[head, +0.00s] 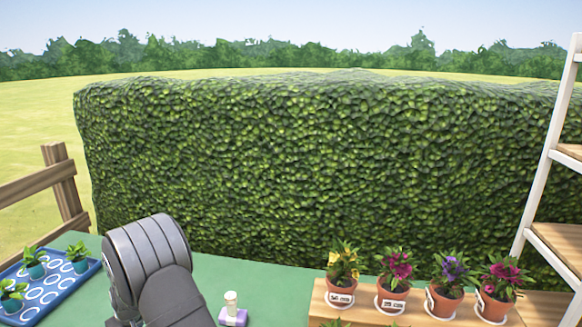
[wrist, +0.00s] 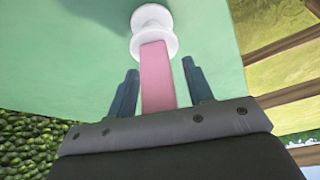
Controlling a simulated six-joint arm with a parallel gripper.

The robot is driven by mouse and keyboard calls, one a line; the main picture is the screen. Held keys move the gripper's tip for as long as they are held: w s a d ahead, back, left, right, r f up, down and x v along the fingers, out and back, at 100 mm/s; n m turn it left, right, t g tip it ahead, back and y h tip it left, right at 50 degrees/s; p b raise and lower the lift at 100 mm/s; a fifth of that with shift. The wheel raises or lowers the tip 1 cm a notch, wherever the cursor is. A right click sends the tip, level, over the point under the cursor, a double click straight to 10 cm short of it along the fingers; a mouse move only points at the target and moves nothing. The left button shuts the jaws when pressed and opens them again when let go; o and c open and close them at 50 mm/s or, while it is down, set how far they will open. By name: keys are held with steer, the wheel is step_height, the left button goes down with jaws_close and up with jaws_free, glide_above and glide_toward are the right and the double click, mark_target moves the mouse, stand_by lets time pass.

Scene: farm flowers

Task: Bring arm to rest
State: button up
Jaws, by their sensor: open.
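My gripper (wrist: 160,67) is open in the wrist view, with its two dark fingers spread apart. A pink bar (wrist: 157,80) shows between the fingers, with a visible gap on each side. A white round, spool-like part (wrist: 153,28) is at the bar's far end, over the green surface. The fingers do not appear to touch either one. In the head view only my grey arm links show at the lower left, and my gripper is out of sight.
A green table (head: 265,290) holds a small white cylinder on a purple base (head: 233,316). At left is a blue tray (head: 81,279) with seedlings. At right, several potted flowers (head: 395,298) stand on a wooden stand (head: 318,300), near a white-framed shelf (head: 548,175). A hedge stands behind.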

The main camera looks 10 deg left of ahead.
steer(key=shift+r, duration=1)
steer(key=shift+f, duration=0.85)
steer(key=v, duration=1.2)
steer(key=x, duration=1.2)
steer(key=shift+f, duration=0.3)
step_height(320, 180, up, 5)
steer(key=shift+f, duration=0.2)
steer(key=shift+w+d+r, duration=0.2)
steer(key=shift+w+d, duration=0.1)
steer(key=shift+d, duration=0.25)
steer(key=shift+w+d+r, duration=0.15)
steer(key=shift+d+r, duration=0.05)
steer(key=shift+d, duration=0.15)
